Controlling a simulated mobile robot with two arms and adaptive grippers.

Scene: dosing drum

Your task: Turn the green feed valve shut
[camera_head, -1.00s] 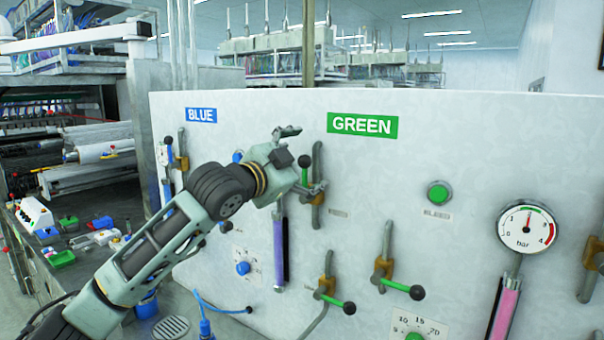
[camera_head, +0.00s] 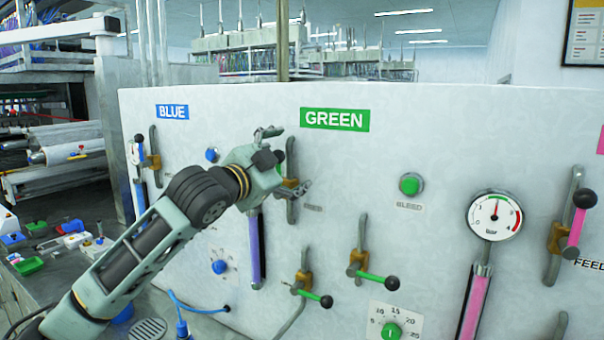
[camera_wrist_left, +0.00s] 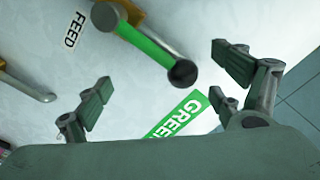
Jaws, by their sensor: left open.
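The green feed valve has a green lever (camera_wrist_left: 148,42) ending in a black ball knob (camera_wrist_left: 183,73), beside a FEED label (camera_wrist_left: 76,30) in the left wrist view. In the head view its brass body (camera_head: 290,185) shows below the green GREEN sign (camera_head: 334,119), and my gripper hides most of the lever. My left gripper (camera_wrist_left: 163,75) is open and empty. Its fingers are spread to either side of the ball knob, apart from it in the wrist view. In the head view the left gripper (camera_head: 287,160) is in front of this valve. My right gripper is not in view.
Two other green levers (camera_head: 316,299) (camera_head: 378,280) stick out lower on the white panel (camera_head: 430,140). A green bleed button (camera_head: 410,184), a pressure gauge (camera_head: 495,216) and a pink lever (camera_head: 576,222) are to the right. Blue controls are to the left.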

